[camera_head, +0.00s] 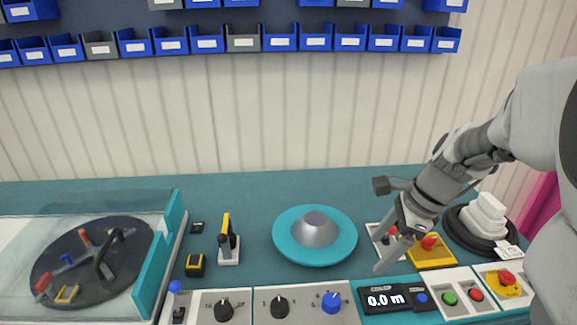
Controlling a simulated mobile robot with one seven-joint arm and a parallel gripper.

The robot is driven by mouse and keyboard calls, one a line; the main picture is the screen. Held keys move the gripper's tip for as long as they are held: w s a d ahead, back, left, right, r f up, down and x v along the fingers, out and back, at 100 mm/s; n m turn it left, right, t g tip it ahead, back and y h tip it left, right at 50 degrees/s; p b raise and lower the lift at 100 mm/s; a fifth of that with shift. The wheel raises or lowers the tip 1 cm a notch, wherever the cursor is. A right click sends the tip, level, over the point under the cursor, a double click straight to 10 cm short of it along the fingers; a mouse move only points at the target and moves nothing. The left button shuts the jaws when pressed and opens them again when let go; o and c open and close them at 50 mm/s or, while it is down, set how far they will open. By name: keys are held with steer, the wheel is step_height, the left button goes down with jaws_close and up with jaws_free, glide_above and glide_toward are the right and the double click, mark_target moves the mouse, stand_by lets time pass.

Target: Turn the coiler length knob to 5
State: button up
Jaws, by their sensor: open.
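A row of control panels runs along the front edge of the bench. It carries a blue knob (331,302) with small numbers around it, a black knob (280,307) with numbers, and another black knob (224,310) with numbers. Which one is the length knob I cannot tell from the labels, and the pointer settings are too small to read. A black display (385,299) right of the blue knob reads 0.0 m. My gripper (392,252) is open and empty, pointing down above the panels, up and to the right of the blue knob and apart from it.
A teal disc with a grey cone (315,230) sits mid-bench. Red and green buttons (450,297) and an emergency stop (507,279) are at front right. A black reel (470,236) lies behind them. A clear-covered coiler (92,262) is at left. Blue bins (207,39) hang above.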

steer(key=f+m, duration=0.1)
steer(key=f, duration=0.1)
steer(key=b, duration=0.5)
glide_toward(332, 299)
steer(key=shift+y, duration=0.3)
steer(key=x, duration=0.8)
steer(key=shift+d+f, duration=0.2)
steer(key=shift+f, duration=0.25)
jaws_close()
steer(key=shift+w+r, duration=0.1)
